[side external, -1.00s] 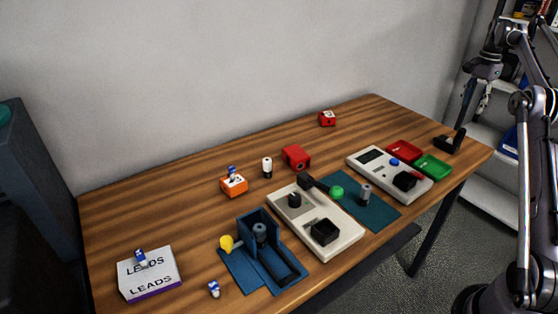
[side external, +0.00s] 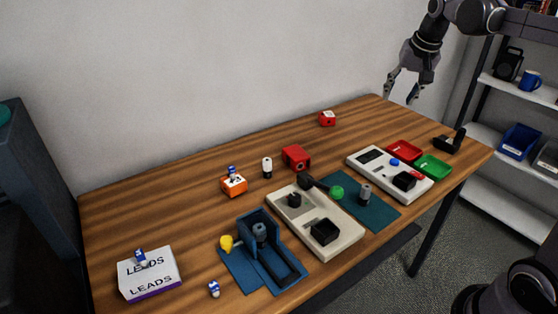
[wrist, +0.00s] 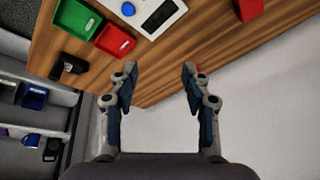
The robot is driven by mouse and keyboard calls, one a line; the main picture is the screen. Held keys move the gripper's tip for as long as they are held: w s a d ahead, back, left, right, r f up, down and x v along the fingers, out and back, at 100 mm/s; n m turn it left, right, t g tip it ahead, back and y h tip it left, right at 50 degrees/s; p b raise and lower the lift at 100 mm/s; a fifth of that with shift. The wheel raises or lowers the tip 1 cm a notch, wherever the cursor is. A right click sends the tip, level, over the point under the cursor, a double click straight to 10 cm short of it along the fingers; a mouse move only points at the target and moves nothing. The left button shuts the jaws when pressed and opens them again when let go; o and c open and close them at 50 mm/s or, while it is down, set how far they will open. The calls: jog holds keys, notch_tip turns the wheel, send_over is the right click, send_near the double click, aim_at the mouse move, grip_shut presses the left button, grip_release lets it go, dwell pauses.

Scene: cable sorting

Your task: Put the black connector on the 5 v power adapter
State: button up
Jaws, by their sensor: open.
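Several black parts are in view, and I cannot read a label that names the 5 V power adapter. A black piece (side external: 305,181) lies by the back edge of the beige panel (side external: 345,240), near a green ball. Another black piece with an upright part (side external: 450,142) stands at the table's right end; it also shows in the wrist view (wrist: 68,65). A small red box with a white label (side external: 327,118) stands at the back. My gripper (side external: 401,98) is open and empty, above the table's back right corner. Its two fingers are apart in the wrist view (wrist: 159,70).
A red tray (side external: 404,150) and a green tray (side external: 433,166) sit beside a white panel (side external: 372,162). A larger red box (side external: 296,158), orange box (side external: 234,187), blue holder (side external: 262,275) and LEADS box (side external: 148,274) stand further left. The back right table top is clear.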

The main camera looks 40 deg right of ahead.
jog(key=s+a+f+n+t, duration=0.1)
jog(key=s+a+f+n, duration=0.2)
jog(key=a, duration=0.3)
jog(key=s+a+f+n+t+y, duration=0.1)
jog(key=s+a+f+n, duration=0.2)
jog(key=s+a, duration=0.3)
jog(key=s+a+f+n+t, duration=0.1)
jog(key=s+a+f+n, duration=0.2)
jog(key=a, duration=0.4)
notch_tip(320, 180, down, 3)
jog(key=shift+s+a+r+t+y, duration=0.15)
jog(key=shift+s+a+t+y, duration=0.15)
jog(key=shift+s, duration=0.5)
